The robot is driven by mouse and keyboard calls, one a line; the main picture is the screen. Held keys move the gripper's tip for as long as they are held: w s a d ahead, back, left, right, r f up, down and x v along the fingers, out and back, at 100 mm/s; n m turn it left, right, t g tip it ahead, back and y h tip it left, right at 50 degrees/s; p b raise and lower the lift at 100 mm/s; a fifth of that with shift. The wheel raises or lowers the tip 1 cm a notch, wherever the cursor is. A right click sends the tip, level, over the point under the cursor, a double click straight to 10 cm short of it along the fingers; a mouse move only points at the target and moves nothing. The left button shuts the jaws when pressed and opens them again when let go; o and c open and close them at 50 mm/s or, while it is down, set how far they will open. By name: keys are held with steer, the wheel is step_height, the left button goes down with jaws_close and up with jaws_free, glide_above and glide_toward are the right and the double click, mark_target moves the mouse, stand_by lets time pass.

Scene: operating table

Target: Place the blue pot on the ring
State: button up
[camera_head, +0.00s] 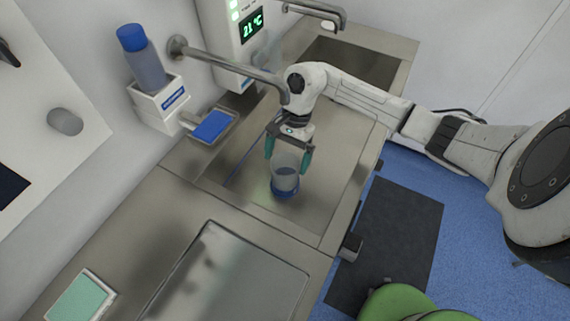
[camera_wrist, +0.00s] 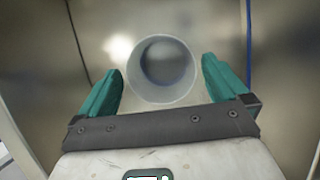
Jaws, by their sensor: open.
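A round pot (camera_head: 285,172), pale grey and see-through above with blue at its foot, stands upright in the steel sink basin. A blue band (camera_head: 284,191) surrounds its foot; I cannot tell whether this is the ring or part of the pot. In the wrist view I look into the open mouth of the pot (camera_wrist: 163,70), with a darker blue-grey inside. My gripper (camera_head: 287,158) is open above the pot, its teal fingers (camera_wrist: 162,68) on either side of the rim. Small gaps seem to show between fingers and rim.
A steel tap (camera_head: 232,66) reaches over the basin from the wall, close to my arm. A small blue tray (camera_head: 212,125) and a blue-capped bottle (camera_head: 145,62) are on the left. Bare steel counter (camera_head: 150,220) lies in front of the basin.

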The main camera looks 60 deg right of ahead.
steer(key=d+r+b, duration=0.2)
steer(key=d+b, duration=0.2)
steer(key=d, duration=0.9)
steer(key=shift+w+r, duration=0.15)
steer(key=shift+w, duration=0.1)
